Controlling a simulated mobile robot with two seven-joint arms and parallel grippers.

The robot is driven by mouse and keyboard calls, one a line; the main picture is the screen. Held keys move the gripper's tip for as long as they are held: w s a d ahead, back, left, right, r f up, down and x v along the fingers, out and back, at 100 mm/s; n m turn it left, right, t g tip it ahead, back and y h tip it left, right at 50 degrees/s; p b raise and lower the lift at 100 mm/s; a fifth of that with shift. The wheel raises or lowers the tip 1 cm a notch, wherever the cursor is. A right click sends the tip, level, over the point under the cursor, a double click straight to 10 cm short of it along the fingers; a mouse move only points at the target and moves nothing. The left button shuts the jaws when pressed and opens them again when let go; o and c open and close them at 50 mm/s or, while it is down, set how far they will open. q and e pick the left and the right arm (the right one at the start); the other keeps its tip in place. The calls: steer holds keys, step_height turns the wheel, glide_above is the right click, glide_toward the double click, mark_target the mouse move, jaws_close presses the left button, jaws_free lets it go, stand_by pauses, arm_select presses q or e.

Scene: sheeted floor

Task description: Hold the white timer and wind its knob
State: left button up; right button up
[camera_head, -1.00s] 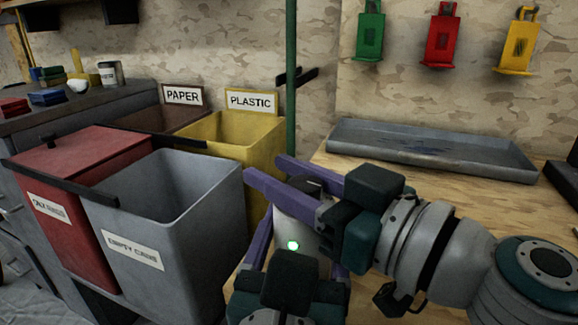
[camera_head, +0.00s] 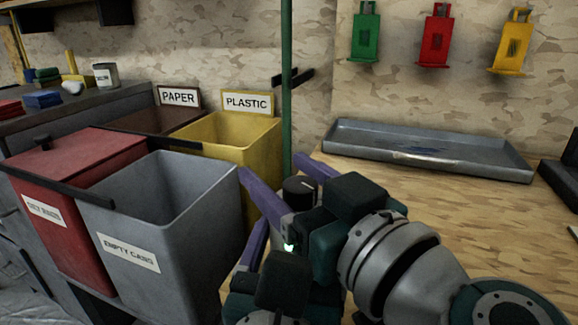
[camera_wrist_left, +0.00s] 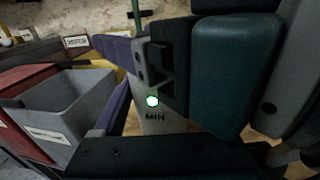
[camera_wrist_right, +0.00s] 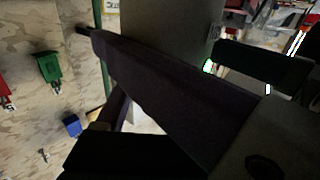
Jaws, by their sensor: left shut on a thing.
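The white timer shows its lower body in the left wrist view (camera_wrist_left: 158,122), with a lit green light and dark lettering. In the head view its dark round knob (camera_head: 299,190), with a white mark, shows on top; most of the body is hidden behind my grippers. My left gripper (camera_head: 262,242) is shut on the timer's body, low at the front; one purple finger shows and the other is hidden. My right gripper (camera_head: 270,166) is open, its two purple fingers apart on either side of the knob. Whether a finger touches the knob cannot be told.
A grey bin (camera_head: 165,215), a red bin (camera_head: 75,175) and a yellow bin (camera_head: 235,135) stand to the left. A grey tray (camera_head: 425,150) lies at the back of the wooden table (camera_head: 470,215), bare in front of it. A green pole (camera_head: 287,80) rises behind the timer.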

mark_target(318, 191)
steer(key=v, duration=1.2)
stand_by(0.3)
steer(key=w+d+r+n+y, duration=0.2)
steer(key=w+r+n+y, duration=0.1)
steer(key=w+n+y, duration=0.4)
steer(key=s+d+f+n+g, duration=0.2)
steer(key=d+f+g, duration=0.15)
steer(key=g, duration=0.85)
steer(key=shift+t+y, duration=0.4)
steer(key=x, duration=1)
steer(key=shift+w+a+r, duration=0.2)
steer(key=shift+a, duration=0.1)
